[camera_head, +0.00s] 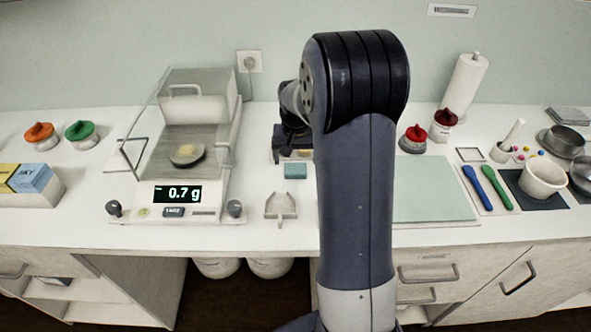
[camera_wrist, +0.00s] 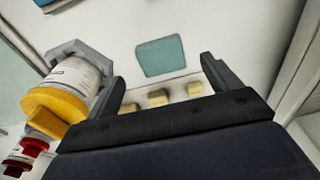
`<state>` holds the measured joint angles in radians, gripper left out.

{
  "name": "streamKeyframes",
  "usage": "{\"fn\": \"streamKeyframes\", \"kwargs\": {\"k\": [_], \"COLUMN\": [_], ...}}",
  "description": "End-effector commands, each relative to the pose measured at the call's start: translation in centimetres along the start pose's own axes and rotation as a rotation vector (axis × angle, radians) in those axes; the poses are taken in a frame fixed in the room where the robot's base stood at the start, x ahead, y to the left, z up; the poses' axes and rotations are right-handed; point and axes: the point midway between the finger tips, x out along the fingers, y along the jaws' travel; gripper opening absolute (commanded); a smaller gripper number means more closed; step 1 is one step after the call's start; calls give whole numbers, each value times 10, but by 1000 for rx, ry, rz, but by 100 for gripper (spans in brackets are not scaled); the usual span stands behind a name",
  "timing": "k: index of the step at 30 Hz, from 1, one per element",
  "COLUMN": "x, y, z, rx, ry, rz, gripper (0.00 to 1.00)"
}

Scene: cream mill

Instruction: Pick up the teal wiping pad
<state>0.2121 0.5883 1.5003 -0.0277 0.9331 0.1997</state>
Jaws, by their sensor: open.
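The teal wiping pad (camera_head: 295,171) is a small flat block on the white counter, between the scale and my arm. In the wrist view the teal pad (camera_wrist: 160,57) lies ahead of my gripper (camera_wrist: 162,70), roughly in line with the gap between the two fingers. The fingers are apart and hold nothing. In the head view my gripper (camera_head: 291,157) is just behind the pad, partly hidden by my own arm. The pad appears to rest flat; the height of the fingers above the counter is hard to tell.
A yellow-lidded jar (camera_wrist: 70,90) is close to the left finger. Several small cream blocks (camera_wrist: 158,98) show near the gripper's base.

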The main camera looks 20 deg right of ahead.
Motion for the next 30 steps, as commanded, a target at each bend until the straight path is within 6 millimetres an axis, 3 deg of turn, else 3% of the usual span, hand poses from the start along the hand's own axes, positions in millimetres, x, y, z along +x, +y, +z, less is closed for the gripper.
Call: {"fn": "streamKeyframes", "kwargs": {"k": [9,18,30], "x": [39,44,43], "y": [-1,-2,-2], "z": [-3,-3,-3], "rx": [-1,0,0], "ry": [-4,-1,-1], "rz": [1,0,0], "gripper": [85,85,52]}}
